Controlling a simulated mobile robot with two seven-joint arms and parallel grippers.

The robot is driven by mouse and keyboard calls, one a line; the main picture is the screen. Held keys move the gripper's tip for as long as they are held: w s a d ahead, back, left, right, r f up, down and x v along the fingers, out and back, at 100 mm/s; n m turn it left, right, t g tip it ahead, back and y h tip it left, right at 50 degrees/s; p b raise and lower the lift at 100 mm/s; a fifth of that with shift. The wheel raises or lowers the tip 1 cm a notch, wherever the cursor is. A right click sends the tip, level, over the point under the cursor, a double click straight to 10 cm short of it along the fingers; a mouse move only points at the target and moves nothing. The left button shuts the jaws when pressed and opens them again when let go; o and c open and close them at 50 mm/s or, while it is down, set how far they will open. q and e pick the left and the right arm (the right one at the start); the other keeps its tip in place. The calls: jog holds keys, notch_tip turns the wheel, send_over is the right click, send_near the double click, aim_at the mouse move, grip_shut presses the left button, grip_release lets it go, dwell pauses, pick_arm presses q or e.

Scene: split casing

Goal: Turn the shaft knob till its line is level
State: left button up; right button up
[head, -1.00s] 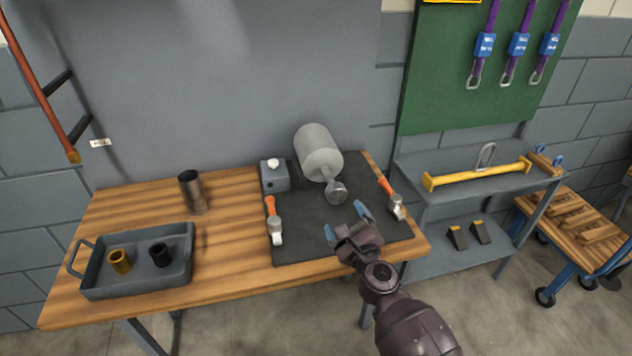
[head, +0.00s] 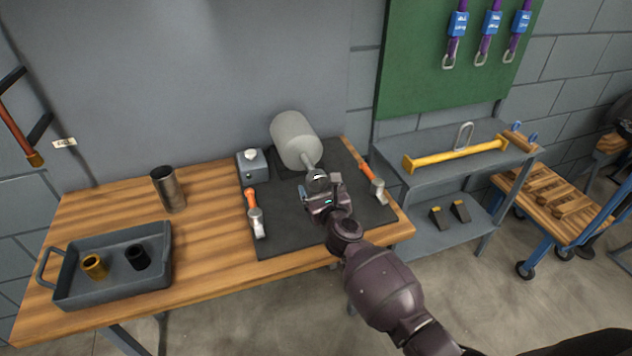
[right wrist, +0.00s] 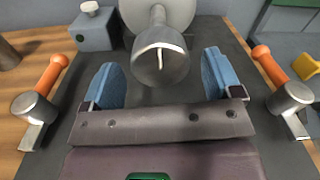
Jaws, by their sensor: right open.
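The shaft knob (right wrist: 160,62) is a grey metal disc on the front end of a shaft; in the right wrist view its face shows a short, pale line, closer to upright than level. It also shows in the head view (head: 317,179), partly behind my gripper. The shaft comes out of a grey cylindrical casing (head: 296,141). My right gripper (right wrist: 165,80) is open, its blue fingers apart on either side of the knob and seemingly clear of it. It also shows in the head view (head: 320,195). My left gripper is not in view.
A dark mat (head: 290,237) lies under the casing. Orange-handled clamps stand left (head: 254,212) and right (head: 373,182) of the knob. A grey box (head: 252,165) is at the mat's back left. A metal cup (head: 168,190) and a tray (head: 112,290) with two bushings are further left.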

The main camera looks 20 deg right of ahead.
aim_at(310, 168)
jog(key=shift+w+b, duration=0.35)
jog(key=shift+w, duration=1.25)
jog(key=c, duration=0.9)
